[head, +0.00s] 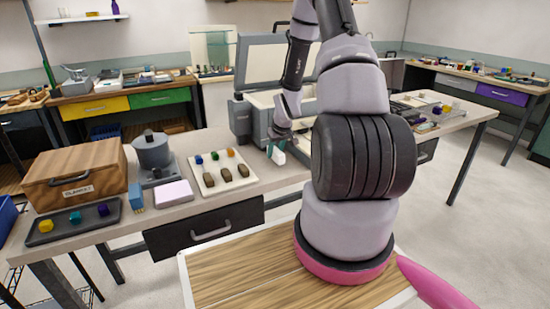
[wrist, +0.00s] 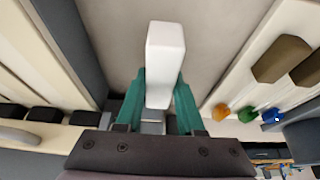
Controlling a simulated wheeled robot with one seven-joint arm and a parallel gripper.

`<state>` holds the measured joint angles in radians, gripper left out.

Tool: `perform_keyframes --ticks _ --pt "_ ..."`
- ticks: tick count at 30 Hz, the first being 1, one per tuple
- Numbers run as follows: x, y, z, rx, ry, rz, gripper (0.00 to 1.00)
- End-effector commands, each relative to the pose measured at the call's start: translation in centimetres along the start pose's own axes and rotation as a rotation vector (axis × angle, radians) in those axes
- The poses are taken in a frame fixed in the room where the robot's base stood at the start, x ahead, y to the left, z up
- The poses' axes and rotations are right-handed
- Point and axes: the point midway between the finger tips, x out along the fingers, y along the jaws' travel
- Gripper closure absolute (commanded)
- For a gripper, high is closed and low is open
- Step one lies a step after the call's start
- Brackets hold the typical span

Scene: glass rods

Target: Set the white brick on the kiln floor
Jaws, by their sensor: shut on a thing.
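The white brick (wrist: 165,60) is held upright between the teal fingers of my gripper (wrist: 160,105). In the head view the brick (head: 278,157) shows small below my gripper (head: 276,148), over the bench between the kiln and a cream board. The kiln (head: 262,50) is a grey box with its lid raised and a cream interior, behind my gripper. My arm hides part of its right side, and its floor is mostly hidden. In the wrist view bare bench top shows under the brick; I cannot tell the height of the gap.
The cream board (head: 236,182) carries brown pieces and small coloured ones, left of my gripper. A pink-white block (head: 174,194), a grey pot (head: 152,150), a wooden box (head: 75,175) and a dark tray (head: 60,236) stand further left. A grey control box (head: 239,115) adjoins the kiln.

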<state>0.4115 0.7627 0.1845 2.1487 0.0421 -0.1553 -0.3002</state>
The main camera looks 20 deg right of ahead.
Motion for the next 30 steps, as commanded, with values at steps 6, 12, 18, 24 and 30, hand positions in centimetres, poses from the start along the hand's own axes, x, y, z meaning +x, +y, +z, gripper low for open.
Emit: perform_keyframes --ticks 6,12,18,24,30 --pt "2.2 0.0 0.9 0.0 0.0 0.0 1.0" --pt "2.2 0.0 0.9 0.0 0.0 0.0 1.0" --pt "2.4 0.0 1.0 0.0 0.0 0.0 0.33" --pt "2.4 0.0 1.0 0.0 0.0 0.0 0.33" --pt "1.9 0.0 0.8 0.0 0.001 0.0 0.33"
